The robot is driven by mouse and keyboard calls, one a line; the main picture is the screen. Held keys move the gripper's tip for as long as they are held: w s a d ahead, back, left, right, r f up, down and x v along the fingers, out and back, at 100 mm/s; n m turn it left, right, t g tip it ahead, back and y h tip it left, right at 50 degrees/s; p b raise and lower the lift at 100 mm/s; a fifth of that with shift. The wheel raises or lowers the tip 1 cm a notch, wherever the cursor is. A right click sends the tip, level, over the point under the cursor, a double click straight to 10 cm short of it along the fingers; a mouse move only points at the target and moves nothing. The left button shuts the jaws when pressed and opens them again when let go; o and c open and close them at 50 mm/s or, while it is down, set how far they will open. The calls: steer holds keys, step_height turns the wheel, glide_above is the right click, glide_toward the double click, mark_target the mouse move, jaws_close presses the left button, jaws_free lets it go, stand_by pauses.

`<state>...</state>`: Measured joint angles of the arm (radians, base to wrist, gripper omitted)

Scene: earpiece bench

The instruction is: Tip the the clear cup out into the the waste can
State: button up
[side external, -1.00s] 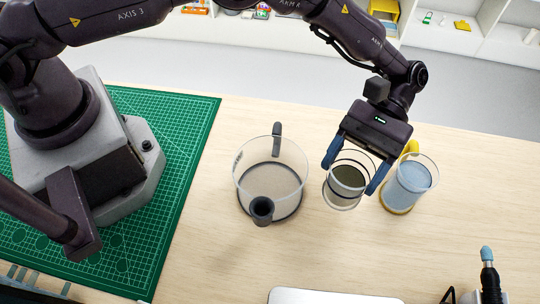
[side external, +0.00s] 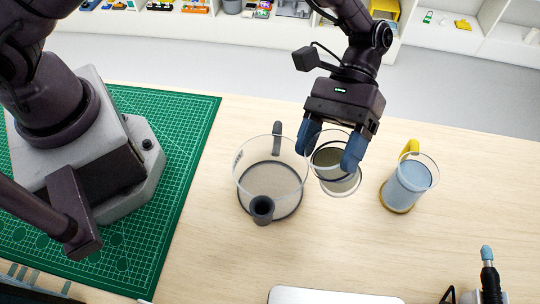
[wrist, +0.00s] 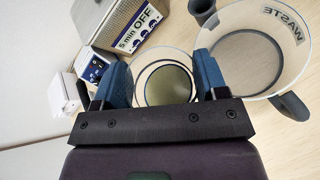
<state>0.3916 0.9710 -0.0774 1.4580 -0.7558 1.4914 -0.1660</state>
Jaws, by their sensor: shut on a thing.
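The clear cup (side external: 337,178) holds dark olive contents and is between the blue fingers of my gripper (side external: 332,148), which is shut on it. The wrist view looks into its round mouth (wrist: 167,84) between the two fingers. The can looks empty. I cannot tell exactly how high the cup is.
A clear mug of bluish liquid (side external: 409,187) with a yellow handle stands to the right of the cup. A green cutting mat (side external: 185,165) lies at the left. A silver flat object (side external: 330,297) and a blue-tipped tool (side external: 487,268) are at the front edge.

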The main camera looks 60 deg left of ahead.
steer(key=shift+s+a+r+t+h, duration=0.3)
steer(key=shift+s+a+r, duration=0.1)
steer(key=shift+r, duration=0.25)
steer(key=shift+s+a+r+m+t+h, duration=0.15)
steer(key=shift+s+a+m+t+h, duration=0.25)
steer(key=shift+m, duration=0.3)
steer(key=shift+s+a, duration=0.1)
steer(key=shift+a, duration=0.1)
steer(key=shift+s+a+f+m+t+h, duration=0.3)
steer(key=shift+f+m, duration=0.2)
steer(key=shift+s+a+f+m+t+h, duration=0.2)
steer(key=shift+f+m+t+h, duration=0.25)
steer(key=shift+f, duration=0.2)
stand_by(0.4)
steer(key=shift+s+a+r+m+t+h+p, duration=0.15)
steer(key=shift+m+t+h+p, duration=0.15)
steer(key=shift+m+h+p, duration=0.2)
steer(key=shift+s+a+r+m+t+h+p, duration=0.15)
steer(key=shift+m+t+h+p, duration=0.15)
steer(key=shift+m, duration=0.25)
stand_by(1.6)
steer(key=shift+s+a+m+h, duration=0.45)
steer(key=shift+a+m+h, duration=0.05)
steer(key=shift+a+h, duration=0.1)
stand_by(0.8)
steer(key=shift+s+a+m+t+h, duration=0.15)
steer(key=shift+m+t+h, duration=0.1)
steer(key=shift+m, duration=0.15)
stand_by(0.5)
